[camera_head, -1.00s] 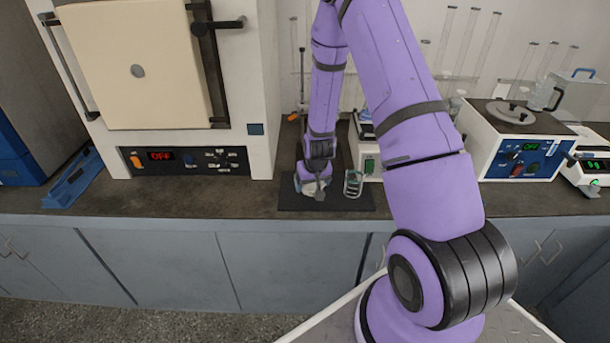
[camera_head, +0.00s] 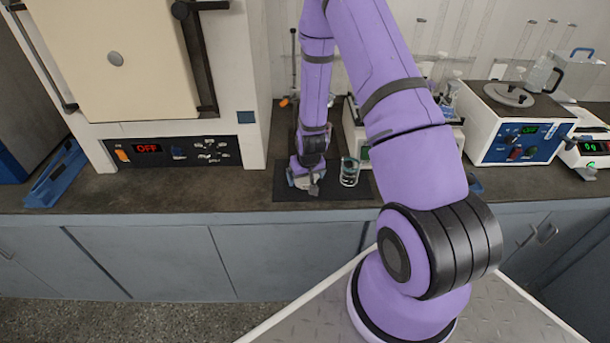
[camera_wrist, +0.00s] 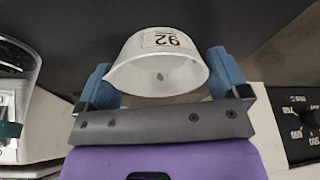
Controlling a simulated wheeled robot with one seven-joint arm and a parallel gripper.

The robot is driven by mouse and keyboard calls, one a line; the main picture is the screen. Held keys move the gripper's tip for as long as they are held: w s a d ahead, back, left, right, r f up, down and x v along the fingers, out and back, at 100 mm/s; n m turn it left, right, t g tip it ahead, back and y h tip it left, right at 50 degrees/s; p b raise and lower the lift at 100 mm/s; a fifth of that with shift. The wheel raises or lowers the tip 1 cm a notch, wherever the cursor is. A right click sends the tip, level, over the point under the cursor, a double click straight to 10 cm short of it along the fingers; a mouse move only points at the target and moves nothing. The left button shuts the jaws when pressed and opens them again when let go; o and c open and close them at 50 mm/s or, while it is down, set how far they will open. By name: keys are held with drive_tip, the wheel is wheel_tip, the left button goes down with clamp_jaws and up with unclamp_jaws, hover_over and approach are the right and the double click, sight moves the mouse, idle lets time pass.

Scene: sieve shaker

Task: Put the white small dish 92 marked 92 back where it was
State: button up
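The white small dish (camera_wrist: 158,72) shows in the wrist view, with a label reading 92 upside down on its wall. My gripper (camera_wrist: 160,60) has its two blue fingers against opposite sides of the dish, with no clear gap. In the head view my gripper (camera_head: 306,183) points down low over the black mat (camera_head: 325,191) on the bench. I cannot tell whether the dish touches the mat.
A glass beaker (camera_head: 349,172) stands close to the right of my gripper. A furnace (camera_head: 190,151) with an OFF display is to the left. A white-and-blue device (camera_head: 517,143) and a balance (camera_head: 590,150) stand at the right.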

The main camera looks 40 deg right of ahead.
drive_tip(key=s+a+r+n, duration=0.1)
drive_tip(key=s+a+r, duration=0.2)
drive_tip(key=r, duration=0.8)
drive_tip(key=s+a+r+t, duration=0.1)
drive_tip(key=s+a+r, duration=0.15)
drive_tip(key=r, duration=0.95)
drive_tip(key=s+a+r+n, duration=0.1)
drive_tip(key=s+a+r, duration=0.2)
drive_tip(key=r, duration=0.8)
drive_tip(key=shift+n+t+y, duration=0.4)
drive_tip(key=shift+n+t, duration=0.2)
drive_tip(key=s+a+r, duration=0.1)
drive_tip(key=s+r, duration=0.3)
drive_tip(key=s, duration=0.2)
drive_tip(key=s+a+r, duration=0.2)
drive_tip(key=s+r, duration=0.3)
drive_tip(key=s, duration=0.1)
drive_tip(key=s+a+r, duration=0.1)
drive_tip(key=s+r, duration=0.3)
drive_tip(key=s, duration=0.2)
drive_tip(key=shift+a+r, duration=0.3)
drive_tip(key=shift+a, duration=0.05)
